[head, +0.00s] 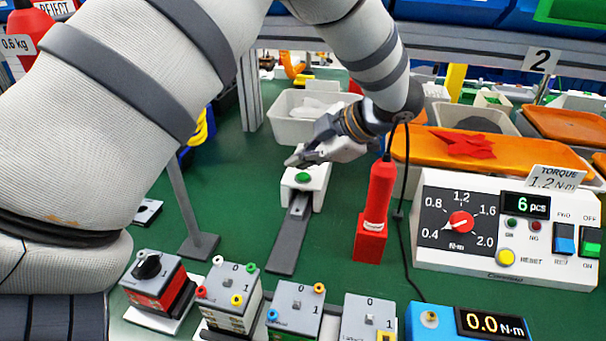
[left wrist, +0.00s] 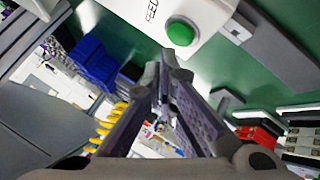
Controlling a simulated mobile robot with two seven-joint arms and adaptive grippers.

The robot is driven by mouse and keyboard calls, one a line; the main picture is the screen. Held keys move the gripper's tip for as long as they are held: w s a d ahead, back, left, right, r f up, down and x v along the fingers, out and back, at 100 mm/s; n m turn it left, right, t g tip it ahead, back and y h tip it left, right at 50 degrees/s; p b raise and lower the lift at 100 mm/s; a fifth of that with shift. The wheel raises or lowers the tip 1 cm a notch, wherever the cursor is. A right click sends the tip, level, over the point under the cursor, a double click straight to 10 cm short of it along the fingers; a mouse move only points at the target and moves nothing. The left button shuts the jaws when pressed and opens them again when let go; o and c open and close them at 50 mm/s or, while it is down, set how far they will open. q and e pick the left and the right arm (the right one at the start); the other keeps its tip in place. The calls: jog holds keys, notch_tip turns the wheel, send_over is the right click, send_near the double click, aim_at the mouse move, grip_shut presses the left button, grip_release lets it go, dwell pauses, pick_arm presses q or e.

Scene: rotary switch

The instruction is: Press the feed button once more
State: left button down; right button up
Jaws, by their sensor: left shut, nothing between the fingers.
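The feed button (head: 303,177) is a green dome on top of a white box (head: 318,189) standing on the green table, with a dark grey chute running toward the front. In the left wrist view the green button (left wrist: 182,31) sits at the top, on the white box marked FEED (left wrist: 150,12). My left gripper (head: 293,160) is shut and empty, just above and behind the button in the head view. In the left wrist view its fingertips (left wrist: 174,62) are just below the button; I cannot tell whether they touch it. My right gripper is not in view.
A red screwdriver (head: 375,205) stands right of the feeder, its black cable hanging nearby. The torque controller (head: 500,225) reads 6 pcs. Several rotary switches (head: 228,295) line the front. A white bin (head: 300,112) and an orange tray (head: 455,148) stand behind.

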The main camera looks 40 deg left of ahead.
aim_at(302, 177)
pick_arm(q)
jog(key=shift+f, duration=0.15)
dwell(0.5)
jog(key=shift+f, duration=0.3)
jog(key=shift+f, duration=0.45)
dwell(0.5)
jog(key=shift+r, duration=0.9)
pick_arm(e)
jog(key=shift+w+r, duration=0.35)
pick_arm(q)
jog(key=shift+p, duration=0.3)
notch_tip(302, 177, up, 3)
jog(key=shift+f+p, duration=0.1)
jog(key=shift+p, duration=0.2)
jog(key=shift+r, duration=1.15)
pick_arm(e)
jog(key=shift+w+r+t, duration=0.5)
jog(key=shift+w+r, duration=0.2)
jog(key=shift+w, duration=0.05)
